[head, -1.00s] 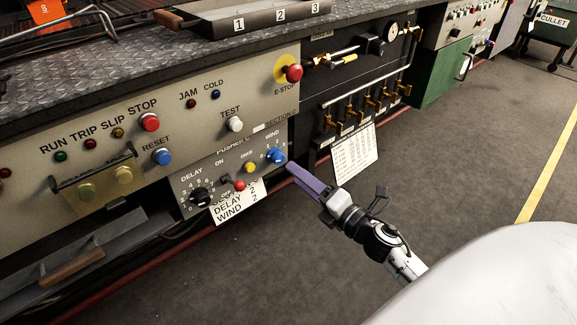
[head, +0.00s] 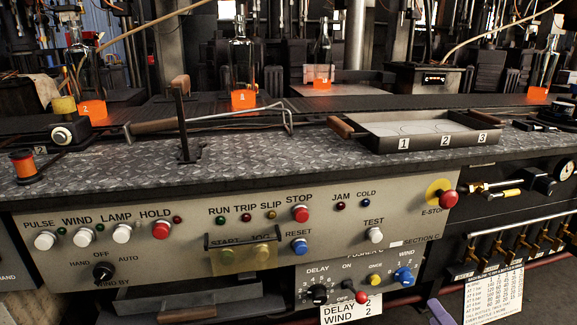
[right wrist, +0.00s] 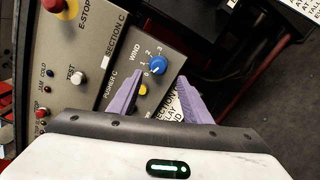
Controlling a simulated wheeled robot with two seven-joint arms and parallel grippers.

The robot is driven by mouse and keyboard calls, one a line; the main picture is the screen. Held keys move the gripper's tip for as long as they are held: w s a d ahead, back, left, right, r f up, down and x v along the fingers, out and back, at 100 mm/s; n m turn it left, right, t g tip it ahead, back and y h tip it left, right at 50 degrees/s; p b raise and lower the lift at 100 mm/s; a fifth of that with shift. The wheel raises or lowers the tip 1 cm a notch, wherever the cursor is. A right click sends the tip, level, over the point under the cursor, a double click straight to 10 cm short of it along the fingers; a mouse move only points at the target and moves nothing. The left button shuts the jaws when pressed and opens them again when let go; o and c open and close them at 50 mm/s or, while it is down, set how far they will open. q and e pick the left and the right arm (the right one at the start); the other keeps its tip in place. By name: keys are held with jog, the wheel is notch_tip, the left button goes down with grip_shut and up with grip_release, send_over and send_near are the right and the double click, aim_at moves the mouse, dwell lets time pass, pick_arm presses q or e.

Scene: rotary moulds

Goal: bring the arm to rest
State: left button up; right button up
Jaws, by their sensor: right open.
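My right gripper (right wrist: 155,100) is open in the right wrist view, its two purple fingers apart with nothing between them. Beyond the fingers is the Pusher C panel (right wrist: 140,78) with its blue WIND knob (right wrist: 157,64), and the fingers partly cover the panel. In the head view only a purple fingertip of my right gripper (head: 440,313) shows at the bottom edge, below and right of the blue WIND knob (head: 403,275). The DELAY knob (head: 317,294) is black. A card reading DELAY 2, WIND 2 (head: 347,310) hangs below the panel. My left gripper is not in view.
A red E-STOP button (head: 449,200) stands out from the control panel (head: 150,255). Above is a tread-plate ledge (head: 240,165) with a numbered tray (head: 425,140). Brass valves (head: 525,240) and a printed chart (head: 494,290) are at right.

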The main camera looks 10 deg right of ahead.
jog(key=s+a+f+m+g, duration=0.4)
jog(key=s+a+m+g, duration=0.3)
jog(key=s+m, duration=0.35)
jog(key=s+a+f+m+g, duration=0.5)
jog(key=s+a+m+g, duration=0.2)
jog(key=s+m, duration=0.35)
jog(key=w+a+f+n+t+y, duration=0.1)
jog(key=w+a+t+y, duration=0.15)
jog(key=a, duration=0.25)
jog(key=w+a+f+t+y, duration=0.1)
jog(key=w+a, duration=0.2)
jog(key=a, duration=0.2)
pick_arm(q)
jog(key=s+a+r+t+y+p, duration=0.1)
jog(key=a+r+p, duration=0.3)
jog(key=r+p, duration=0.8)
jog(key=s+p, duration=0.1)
jog(key=p, duration=0.8)
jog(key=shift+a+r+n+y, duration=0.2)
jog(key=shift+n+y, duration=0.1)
pick_arm(e)
jog(key=s+d+r+t+h, duration=0.1)
jog(key=d+r, duration=0.2)
jog(key=r, duration=1)
jog(key=shift+s+d, duration=0.15)
jog(key=shift+s, duration=0.2)
